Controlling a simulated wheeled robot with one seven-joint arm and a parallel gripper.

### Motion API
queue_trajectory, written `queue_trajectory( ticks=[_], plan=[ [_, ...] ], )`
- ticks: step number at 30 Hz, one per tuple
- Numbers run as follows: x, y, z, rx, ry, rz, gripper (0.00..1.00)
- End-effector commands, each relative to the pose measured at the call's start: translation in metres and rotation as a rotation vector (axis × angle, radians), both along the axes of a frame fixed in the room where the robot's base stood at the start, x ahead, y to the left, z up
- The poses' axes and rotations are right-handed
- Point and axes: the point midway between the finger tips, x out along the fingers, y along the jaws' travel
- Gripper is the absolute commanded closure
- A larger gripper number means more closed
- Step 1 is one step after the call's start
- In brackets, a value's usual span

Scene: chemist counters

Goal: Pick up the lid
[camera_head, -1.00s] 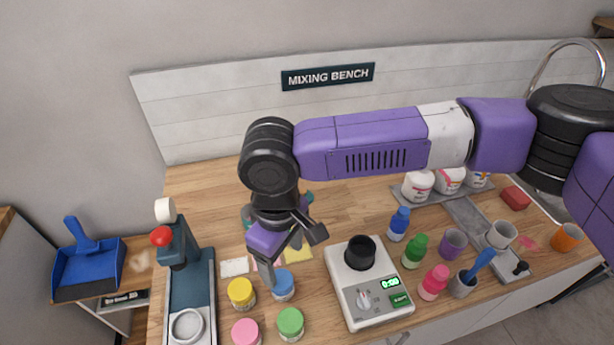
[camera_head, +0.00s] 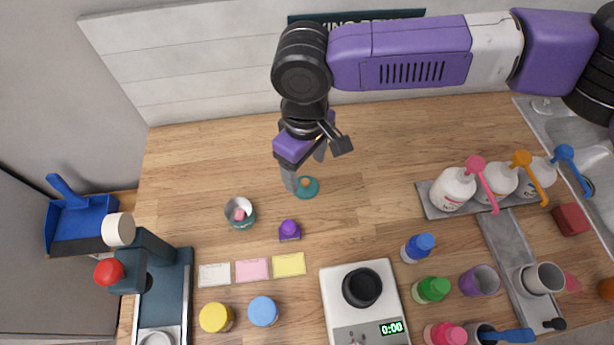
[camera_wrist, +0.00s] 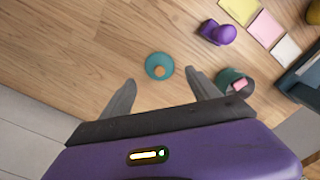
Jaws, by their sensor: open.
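The lid is most likely the small teal disc (camera_head: 306,187) with an orange knob, lying flat on the wooden counter. In the wrist view the teal disc (camera_wrist: 159,66) lies just beyond the fingertips, between their lines. My gripper (camera_head: 307,172) is open and empty, and points down above the counter close to the disc; its fingers also show in the wrist view (camera_wrist: 160,85). A teal-rimmed cup (camera_head: 240,213) with a pink thing inside stands to the lower left of the disc. In the wrist view this cup (camera_wrist: 234,82) is beside the right finger.
A purple knobbed piece (camera_head: 289,231) stands below the disc. White, pink and yellow cards (camera_head: 252,270) and capped jars (camera_head: 263,311) are nearer the front. A scale (camera_head: 386,278) and a bottle tray (camera_head: 432,203) are to the right. Counter around the disc is clear.

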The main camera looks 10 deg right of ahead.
Motion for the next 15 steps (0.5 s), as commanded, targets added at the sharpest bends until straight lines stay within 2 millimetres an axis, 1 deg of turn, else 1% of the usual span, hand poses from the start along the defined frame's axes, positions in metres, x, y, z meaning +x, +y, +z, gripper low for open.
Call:
queue_trajectory(
  ticks=[5,9,12,15],
  plan=[
    [0.001,-0.001,-0.017,-0.004,0.001,-0.001,0.29],
    [0.002,0.000,-0.038,-0.002,0.001,0.000,0.29],
    [0.002,0.000,-0.050,-0.001,0.001,-0.001,0.29],
    [0.002,0.000,-0.056,-0.001,0.001,0.000,0.29]
  ],
)
